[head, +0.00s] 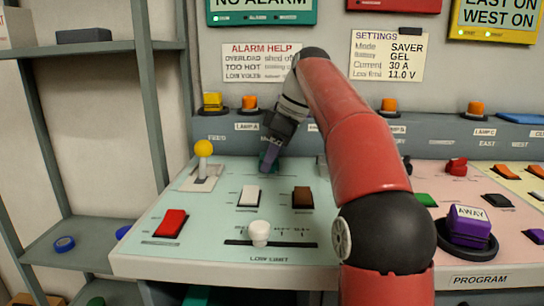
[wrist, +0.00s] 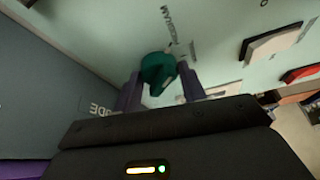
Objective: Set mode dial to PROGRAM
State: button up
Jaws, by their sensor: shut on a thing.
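The teal mode dial (wrist: 157,68) sits between the two purple fingers of my gripper (wrist: 160,84) in the wrist view. My gripper is shut on the dial's knob. A PROGRAM label (wrist: 172,25) is printed on the panel just beyond the dial. Another label, partly cut off, is at the lower left by the panel edge. In the head view my gripper (head: 271,158) reaches down to the back of the pale green panel (head: 215,225), and it hides most of the dial. The dial's exact pointing is hard to tell.
A yellow-knobbed lever (head: 203,149) stands left of my gripper. White (head: 249,195), brown (head: 303,197) and red (head: 171,223) rockers and a white slider knob (head: 259,232) lie nearer. A settings card (head: 387,56) on the wall reads Mode SAVER.

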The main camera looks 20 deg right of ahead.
dwell(0.4)
jog(key=o, duration=1)
